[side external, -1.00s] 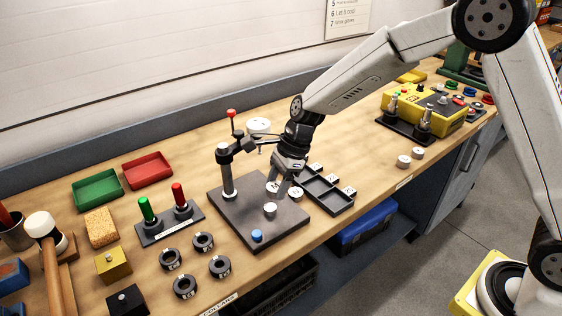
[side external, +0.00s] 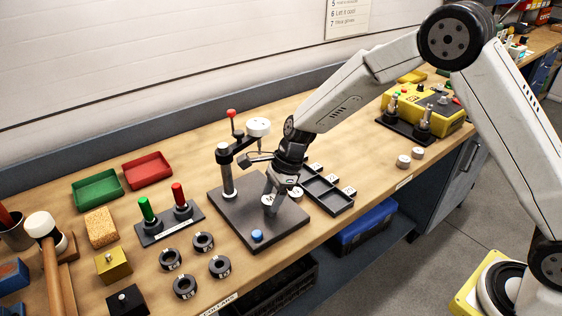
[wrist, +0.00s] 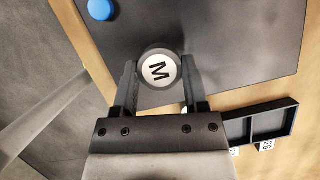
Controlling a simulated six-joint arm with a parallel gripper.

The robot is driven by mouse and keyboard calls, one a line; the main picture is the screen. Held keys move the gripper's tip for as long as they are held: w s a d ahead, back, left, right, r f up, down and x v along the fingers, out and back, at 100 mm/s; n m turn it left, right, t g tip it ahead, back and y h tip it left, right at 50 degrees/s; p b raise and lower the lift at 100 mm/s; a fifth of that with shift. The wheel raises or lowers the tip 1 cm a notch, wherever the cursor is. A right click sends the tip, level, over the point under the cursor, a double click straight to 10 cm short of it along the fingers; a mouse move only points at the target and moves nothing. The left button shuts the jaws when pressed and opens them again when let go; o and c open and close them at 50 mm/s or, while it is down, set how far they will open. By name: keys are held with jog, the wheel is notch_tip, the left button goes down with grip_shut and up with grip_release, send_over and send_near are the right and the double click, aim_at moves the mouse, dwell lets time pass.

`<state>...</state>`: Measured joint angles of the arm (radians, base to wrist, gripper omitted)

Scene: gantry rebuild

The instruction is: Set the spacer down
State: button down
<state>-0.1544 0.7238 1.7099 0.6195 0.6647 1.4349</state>
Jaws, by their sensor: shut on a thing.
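My gripper (side external: 269,208) points down over the dark plate (side external: 231,218). In the wrist view my gripper (wrist: 160,78) is shut on a round spacer (wrist: 158,68) with a white top marked M, which sits between its two fingers. In the side view the spacer (side external: 267,199) is partly hidden by the fingers, and I cannot tell whether it touches the plate. Another white-topped round piece (side external: 296,192) is just right of my gripper. A blue round piece (side external: 257,236) is at the plate's front corner; the wrist view also shows it (wrist: 100,9).
A dark sectioned tray (side external: 331,200) lies to the right. Several black rings (side external: 204,242) and a stand with green and red pegs (side external: 169,225) are to the left.

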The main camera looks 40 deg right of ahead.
jog(key=shift+f, duration=0.1)
jog(key=shift+c, duration=0.5)
grip_release()
jog(key=v, duration=1.2)
jog(key=shift+s, duration=0.1)
dwell(0.4)
jog(key=s+d+f+n+t+h, duration=0.1)
jog(key=s+d+n, duration=0.3)
jog(key=s+n, duration=0.5)
jog(key=s+d+f+n+h, duration=0.3)
jog(key=s+d+f+n, duration=0.1)
jog(key=s+n, duration=0.6)
jog(key=shift+d+n+t, duration=0.4)
jog(key=shift+d+n, duration=0.2)
jog(key=shift+d, duration=0.1)
